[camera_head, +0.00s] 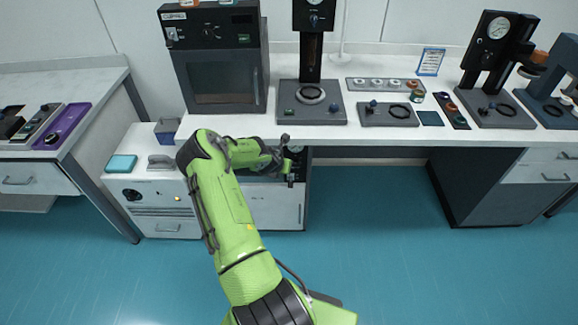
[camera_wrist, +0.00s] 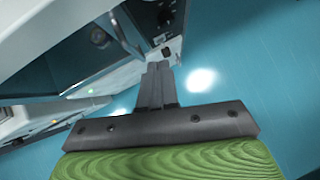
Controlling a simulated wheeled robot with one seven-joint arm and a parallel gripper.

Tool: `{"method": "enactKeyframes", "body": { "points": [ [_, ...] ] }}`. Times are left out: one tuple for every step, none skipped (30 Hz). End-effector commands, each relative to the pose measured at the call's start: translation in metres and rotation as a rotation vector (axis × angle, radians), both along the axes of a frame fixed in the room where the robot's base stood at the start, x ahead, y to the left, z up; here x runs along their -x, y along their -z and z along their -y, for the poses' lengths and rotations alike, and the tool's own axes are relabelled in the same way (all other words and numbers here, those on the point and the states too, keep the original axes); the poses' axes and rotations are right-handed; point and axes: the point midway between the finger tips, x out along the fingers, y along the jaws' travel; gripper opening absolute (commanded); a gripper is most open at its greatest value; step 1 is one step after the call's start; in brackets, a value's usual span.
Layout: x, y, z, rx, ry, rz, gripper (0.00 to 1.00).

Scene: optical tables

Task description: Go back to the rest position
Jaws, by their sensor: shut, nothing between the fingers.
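My gripper (camera_head: 288,165) is at the end of my green arm, in front of the bench's lower cabinet and below the bench top edge in the head view. In the wrist view my gripper (camera_wrist: 158,72) shows dark fingers together, with nothing between them. A grey cabinet front with a dark window (camera_wrist: 85,50) stands close to the left of the fingers. The blue floor (camera_wrist: 250,60) lies beyond and to the right.
A dark oven-like cabinet (camera_head: 220,85) and a press (camera_head: 312,100) stand on the white bench (camera_head: 400,135). A low white cabinet (camera_head: 130,185) carries a teal pad (camera_head: 121,164). Another bench (camera_head: 75,90) is at left. The blue floor (camera_head: 390,240) at right is clear.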

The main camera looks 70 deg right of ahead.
Motion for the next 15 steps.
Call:
{"method": "enactKeyframes", "body": {
  "points": [
    [0.001, -0.010, -0.006, -0.003, -0.002, 0.002, 0.00],
    [0.003, -0.014, -0.010, -0.002, -0.001, 0.001, 0.00],
    [0.006, -0.021, -0.014, -0.001, -0.002, 0.002, 0.00],
    [0.008, -0.026, -0.018, -0.002, -0.001, 0.001, 0.00],
    [0.010, -0.031, -0.021, -0.002, -0.001, 0.002, 0.00],
    [0.013, -0.037, -0.025, -0.002, -0.001, 0.001, 0.00],
    [0.015, -0.041, -0.029, -0.003, 0.000, 0.003, 0.00],
    [0.017, -0.045, -0.031, -0.002, -0.001, 0.002, 0.00],
    [0.019, -0.049, -0.034, -0.002, -0.001, 0.001, 0.00],
    [0.020, -0.052, -0.036, -0.001, -0.001, 0.002, 0.00],
    [0.021, -0.054, -0.038, -0.001, -0.002, 0.001, 0.00],
    [0.022, -0.055, -0.040, -0.002, -0.002, 0.001, 0.00],
    [0.023, -0.056, -0.041, -0.002, -0.003, 0.000, 0.00],
    [0.023, -0.056, -0.041, -0.002, -0.003, 0.000, 0.00],
    [0.023, -0.057, -0.041, -0.002, -0.003, 0.000, 0.00]
  ]
}}
